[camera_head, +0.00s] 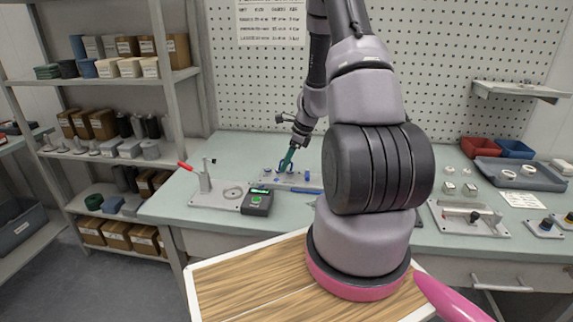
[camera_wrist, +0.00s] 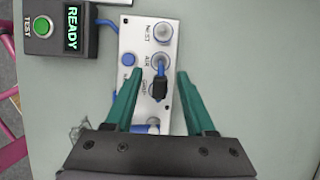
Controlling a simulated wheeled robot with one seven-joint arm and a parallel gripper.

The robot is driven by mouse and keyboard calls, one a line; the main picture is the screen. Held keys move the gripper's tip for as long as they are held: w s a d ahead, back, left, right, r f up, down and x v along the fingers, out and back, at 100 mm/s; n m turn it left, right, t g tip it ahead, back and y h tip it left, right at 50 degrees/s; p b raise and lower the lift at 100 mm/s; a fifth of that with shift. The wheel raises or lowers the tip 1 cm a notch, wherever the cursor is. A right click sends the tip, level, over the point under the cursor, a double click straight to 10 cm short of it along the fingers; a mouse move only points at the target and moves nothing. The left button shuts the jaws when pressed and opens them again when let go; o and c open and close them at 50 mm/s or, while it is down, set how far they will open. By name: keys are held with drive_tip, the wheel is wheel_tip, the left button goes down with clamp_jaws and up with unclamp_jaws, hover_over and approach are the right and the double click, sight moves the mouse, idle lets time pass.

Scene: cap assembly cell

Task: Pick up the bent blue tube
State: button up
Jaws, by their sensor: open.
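A white fixture plate (camera_wrist: 134,41) with labelled round ports lies under my gripper (camera_wrist: 157,74). A short bent blue tube (camera_wrist: 161,68) rises from the middle port, with a black piece (camera_wrist: 160,86) just below it in the wrist view. My green fingers are open, one on each side of the tube and apart from it. Their height above the plate is hard to tell. In the head view my gripper (camera_head: 287,161) points down at the plate (camera_head: 275,181), and the tube is too small to make out surely.
A test box (camera_wrist: 58,27) reading READY stands left of the plate. A blue round button (camera_wrist: 128,59) sits on the plate. A red-handled clamp (camera_head: 203,180) is to the left on the bench (camera_head: 240,150). Red (camera_head: 478,147) and blue bins (camera_head: 514,149) stand at the right.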

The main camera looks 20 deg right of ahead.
drive_tip(key=shift+w+a+f, duration=0.1)
drive_tip(key=shift+f, duration=0.2)
clamp_jaws()
wheel_tip(320, 180, up, 9)
drive_tip(key=shift+a+r, duration=0.1)
drive_tip(key=shift+w+a+r, duration=0.1)
drive_tip(key=shift+a+r, duration=0.05)
drive_tip(key=shift+g+h, duration=0.6)
drive_tip(key=shift+h, duration=0.3)
drive_tip(key=shift+w+a+f, duration=0.4)
drive_tip(key=shift+a+f, duration=0.2)
drive_tip(key=shift+f, duration=0.65)
drive_tip(key=shift+w+a+f, duration=0.4)
drive_tip(key=shift+a+f, duration=0.15)
drive_tip(key=shift+f, duration=0.75)
drive_tip(key=shift+w+a+f, duration=0.4)
drive_tip(key=shift+a+f, duration=0.2)
drive_tip(key=shift+f, duration=0.65)
